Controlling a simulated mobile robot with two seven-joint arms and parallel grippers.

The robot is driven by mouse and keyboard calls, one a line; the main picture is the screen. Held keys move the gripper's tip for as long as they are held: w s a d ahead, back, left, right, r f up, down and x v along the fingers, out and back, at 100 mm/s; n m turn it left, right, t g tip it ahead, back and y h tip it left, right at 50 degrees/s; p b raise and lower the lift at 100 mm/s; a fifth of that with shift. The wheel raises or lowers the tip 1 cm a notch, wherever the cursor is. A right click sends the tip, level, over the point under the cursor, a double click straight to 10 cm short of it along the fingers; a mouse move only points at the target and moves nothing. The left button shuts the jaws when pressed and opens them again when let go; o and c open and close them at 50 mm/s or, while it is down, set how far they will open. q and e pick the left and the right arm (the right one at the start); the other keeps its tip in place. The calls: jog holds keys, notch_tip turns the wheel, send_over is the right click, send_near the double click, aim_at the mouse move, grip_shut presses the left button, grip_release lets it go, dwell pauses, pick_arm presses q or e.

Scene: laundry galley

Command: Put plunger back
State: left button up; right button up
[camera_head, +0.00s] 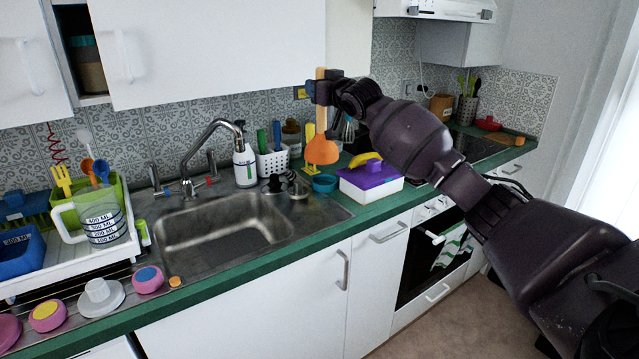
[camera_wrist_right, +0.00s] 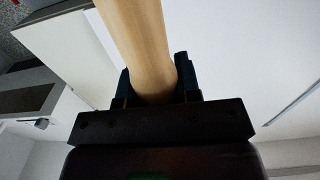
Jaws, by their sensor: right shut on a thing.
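The plunger has an orange cup (camera_head: 321,151) and a light wooden handle (camera_head: 320,74). It hangs upright, cup down, in front of the tiled back wall, right of the sink. My right gripper (camera_head: 323,92) is shut around the upper part of the handle. In the right wrist view the handle (camera_wrist_right: 140,40) runs between the dark fingers (camera_wrist_right: 155,90). Whether the cup touches anything below is hard to tell. My left gripper is out of view.
A teal bowl (camera_head: 324,183) and a white box with a purple lid (camera_head: 372,174) stand near the cup. A white basket (camera_head: 271,162), a soap bottle (camera_head: 245,165) and the faucet (camera_head: 206,150) are to the left. The sink basin (camera_head: 222,232) is empty. White wall cabinets (camera_head: 220,50) hang above.

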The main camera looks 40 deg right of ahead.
aim_at(319, 134)
notch_tip(319, 134, down, 12)
jog(key=shift+f+b, duration=0.15)
jog(key=shift+b, duration=0.4)
notch_tip(319, 134, down, 6)
jog(key=shift+r+b, duration=0.1)
jog(key=shift+b, duration=0.3)
jog(key=o, duration=0.9)
jog(key=shift+o, duration=0.2)
